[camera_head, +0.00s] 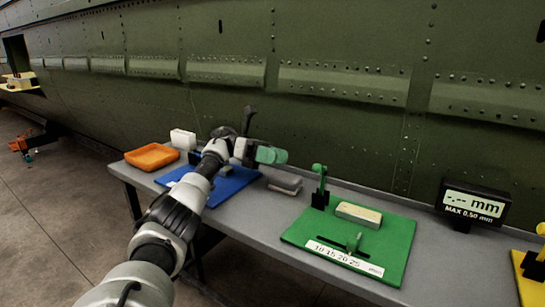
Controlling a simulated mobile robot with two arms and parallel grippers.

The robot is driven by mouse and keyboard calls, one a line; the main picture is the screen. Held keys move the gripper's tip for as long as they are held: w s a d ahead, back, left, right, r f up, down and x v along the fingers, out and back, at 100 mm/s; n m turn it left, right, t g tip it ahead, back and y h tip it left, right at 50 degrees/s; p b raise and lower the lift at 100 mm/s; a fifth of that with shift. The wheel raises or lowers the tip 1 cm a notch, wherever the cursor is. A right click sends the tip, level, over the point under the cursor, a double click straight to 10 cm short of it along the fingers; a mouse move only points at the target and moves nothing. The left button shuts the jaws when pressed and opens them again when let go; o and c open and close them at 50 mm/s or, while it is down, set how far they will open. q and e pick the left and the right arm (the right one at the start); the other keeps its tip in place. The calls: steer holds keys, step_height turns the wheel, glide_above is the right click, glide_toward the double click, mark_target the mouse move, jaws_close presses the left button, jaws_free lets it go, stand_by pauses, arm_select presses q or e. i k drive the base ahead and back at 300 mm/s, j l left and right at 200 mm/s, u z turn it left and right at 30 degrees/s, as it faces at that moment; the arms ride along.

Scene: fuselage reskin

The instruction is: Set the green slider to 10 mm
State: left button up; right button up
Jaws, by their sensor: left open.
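The green slider (354,242) is a small green piece on a green board (400,240) on the bench. It stands just behind a white scale strip (342,257) marked 10, 15, 20, 25 and mm. It shows near the 20 mark, but its exact setting is too small to read. My left gripper (247,138) is open, up and to the left of the green board, above the back of a blue mat and well apart from the slider. A green cylindrical part (271,155) shows beside the gripper; I cannot tell whether they touch. My right gripper is out of view.
The green board also carries a green-topped upright piece (319,180) and a pale block (358,214). A black display (473,204) reads "-.-- mm, MAX 0.50 mm". An orange tray (151,157), blue mat (232,186), grey block (285,183) and yellow board (531,290) share the bench. A riveted green fuselage wall rises behind.

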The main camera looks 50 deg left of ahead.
mark_target(353, 246)
steer(key=k+l, duration=0.2)
steer(key=k, duration=0.3)
steer(key=k+l, duration=0.15)
steer(key=k, duration=0.3)
